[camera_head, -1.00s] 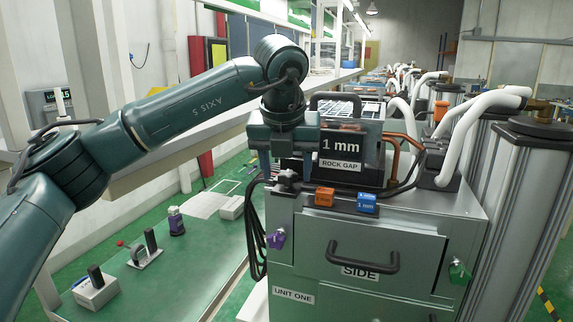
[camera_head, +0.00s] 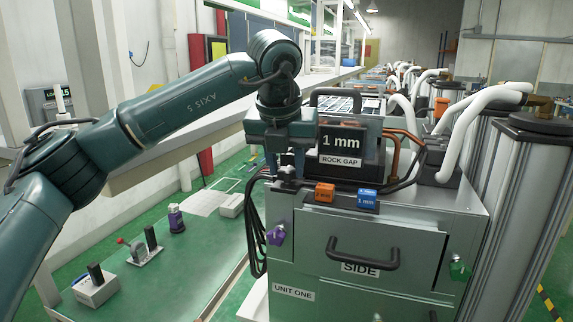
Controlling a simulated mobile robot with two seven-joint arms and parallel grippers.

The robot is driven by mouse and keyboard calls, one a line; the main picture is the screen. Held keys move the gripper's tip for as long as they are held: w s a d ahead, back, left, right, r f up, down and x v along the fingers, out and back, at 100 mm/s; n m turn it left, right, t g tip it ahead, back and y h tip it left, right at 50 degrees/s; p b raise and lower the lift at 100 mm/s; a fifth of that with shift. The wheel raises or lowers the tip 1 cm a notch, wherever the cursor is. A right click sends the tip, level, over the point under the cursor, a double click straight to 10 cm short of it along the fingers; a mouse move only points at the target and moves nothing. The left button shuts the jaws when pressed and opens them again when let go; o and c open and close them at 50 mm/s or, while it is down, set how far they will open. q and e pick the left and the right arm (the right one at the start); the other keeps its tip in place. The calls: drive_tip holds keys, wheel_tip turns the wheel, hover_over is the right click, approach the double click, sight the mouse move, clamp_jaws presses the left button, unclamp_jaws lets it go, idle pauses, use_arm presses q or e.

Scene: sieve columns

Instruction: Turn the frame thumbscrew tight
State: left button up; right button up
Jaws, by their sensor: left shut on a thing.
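The frame thumbscrew (camera_head: 287,183) is a small dark knob at the top left front edge of the grey cabinet (camera_head: 345,219), left of the orange block. My left gripper (camera_head: 286,171) reaches over the cabinet from the left and points down. Its fingers are shut on the thumbscrew, which they partly hide. The frame above has a "1 mm" plate (camera_head: 342,143) and a "ROCK GAP" label, just right of the fingers. My right gripper is not in view.
An orange block (camera_head: 324,193) and a blue block (camera_head: 367,198) sit on the cabinet's front edge. White hoses (camera_head: 470,130) rise at right. A green bench (camera_head: 170,275) with small devices lies left.

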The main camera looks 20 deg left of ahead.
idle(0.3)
use_arm(q)
drive_tip(key=o, duration=0.8)
drive_tip(key=shift+o, duration=0.9)
